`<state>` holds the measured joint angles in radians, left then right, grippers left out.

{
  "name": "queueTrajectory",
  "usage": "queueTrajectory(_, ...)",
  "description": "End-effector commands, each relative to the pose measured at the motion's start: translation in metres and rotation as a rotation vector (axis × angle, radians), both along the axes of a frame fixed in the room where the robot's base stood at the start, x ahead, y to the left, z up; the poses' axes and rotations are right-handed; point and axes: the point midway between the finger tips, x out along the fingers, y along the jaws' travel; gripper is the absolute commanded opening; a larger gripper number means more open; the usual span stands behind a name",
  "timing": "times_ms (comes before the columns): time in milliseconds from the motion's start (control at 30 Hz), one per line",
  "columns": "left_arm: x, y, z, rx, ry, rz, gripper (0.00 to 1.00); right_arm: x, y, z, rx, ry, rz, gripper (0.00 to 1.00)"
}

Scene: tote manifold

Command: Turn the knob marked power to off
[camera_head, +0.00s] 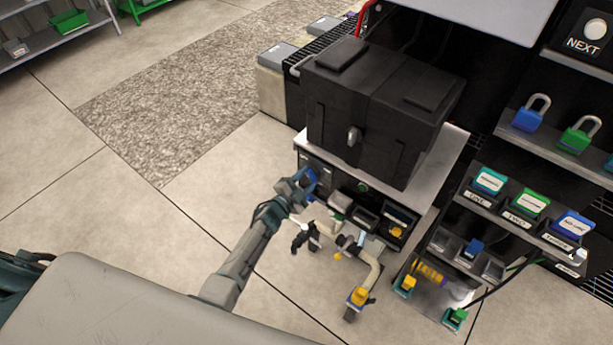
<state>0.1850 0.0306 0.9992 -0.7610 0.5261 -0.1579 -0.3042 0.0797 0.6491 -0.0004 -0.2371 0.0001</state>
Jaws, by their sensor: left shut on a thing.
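My left gripper (305,183) reaches in from the lower left, at the left end of the front panel (321,172) under the black case. It is shut on a small blue part (311,179) at that panel, which looks like a knob. The fingers cover most of it, so its pointer and setting are hidden. No "power" marking can be read at this size. My right gripper is not in view.
A black case (375,105) with a latch sits on the light bench top (433,172).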

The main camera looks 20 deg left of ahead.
Motion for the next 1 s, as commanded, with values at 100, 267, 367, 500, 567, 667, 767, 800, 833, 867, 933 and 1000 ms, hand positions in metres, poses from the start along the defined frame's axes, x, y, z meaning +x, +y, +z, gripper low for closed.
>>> queueTrajectory(100,-0.0004,-0.0001,-0.0003,-0.045,0.019,0.000,0.19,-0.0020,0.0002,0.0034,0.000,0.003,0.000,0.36)
queueTrajectory(267,-0.0003,-0.0003,-0.0007,-0.085,0.032,0.000,0.19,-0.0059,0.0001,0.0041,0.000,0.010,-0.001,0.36)
queueTrajectory(367,-0.0004,-0.0004,-0.0009,-0.098,0.037,0.000,0.19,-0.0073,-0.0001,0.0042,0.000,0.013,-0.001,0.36)
queueTrajectory(500,-0.0004,-0.0004,-0.0013,-0.105,0.040,0.000,0.19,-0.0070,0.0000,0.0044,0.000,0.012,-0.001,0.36)
queueTrajectory(567,-0.0004,-0.0005,-0.0013,-0.105,0.040,0.000,0.19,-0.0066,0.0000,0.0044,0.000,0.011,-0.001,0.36)
queueTrajectory(667,-0.0004,-0.0005,-0.0013,-0.105,0.040,0.000,0.19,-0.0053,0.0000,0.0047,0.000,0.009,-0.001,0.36)
queueTrajectory(767,-0.0004,-0.0006,-0.0013,-0.105,0.040,0.000,0.19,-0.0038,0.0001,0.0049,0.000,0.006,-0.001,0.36)
queueTrajectory(800,-0.0005,-0.0005,-0.0013,-0.105,0.040,0.000,0.44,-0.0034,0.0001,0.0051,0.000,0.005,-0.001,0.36)
queueTrajectory(833,-0.0004,-0.0006,-0.0013,-0.105,0.040,0.000,0.50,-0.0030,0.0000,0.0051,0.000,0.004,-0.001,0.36)
queueTrajectory(867,-0.0004,-0.0006,-0.0013,-0.104,0.039,0.000,0.56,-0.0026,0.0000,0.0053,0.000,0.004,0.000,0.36)
queueTrajectory(933,-0.0004,-0.0006,-0.0013,-0.104,0.039,0.000,0.64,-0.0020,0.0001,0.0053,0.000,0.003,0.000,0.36)
queueTrajectory(1000,-0.0003,-0.0006,-0.0011,-0.103,0.039,0.000,0.64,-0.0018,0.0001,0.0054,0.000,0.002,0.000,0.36)
